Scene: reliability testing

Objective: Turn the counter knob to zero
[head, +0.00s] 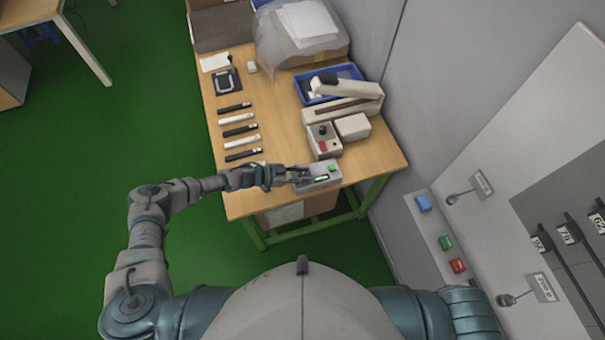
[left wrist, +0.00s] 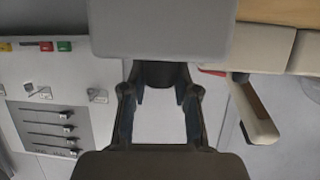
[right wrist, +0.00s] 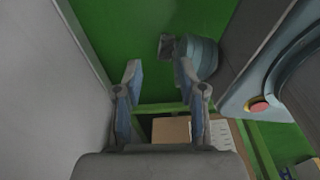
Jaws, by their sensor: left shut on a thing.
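The counter (head: 322,180) is a small grey box with a green button and a small display on top, at the front edge of the wooden table. My left gripper (head: 297,174) reaches its left side. In the left wrist view, the counter (left wrist: 160,28) fills the top middle, with a dark knob (left wrist: 163,74) on its near side. The fingers of my left gripper (left wrist: 162,88) are on both sides of the knob and shut on it. The knob's own angle and the display digits are too small to read. My right gripper (right wrist: 158,75) is open and empty, seen only in the right wrist view.
On the table (head: 275,125) lie several black and white bars (head: 239,118). A control box with a red button (head: 323,140), a beige lever device (head: 345,92) and a blue tray (head: 330,80) stand behind the counter. A grey wall panel (head: 440,240) with coloured buttons is at the right.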

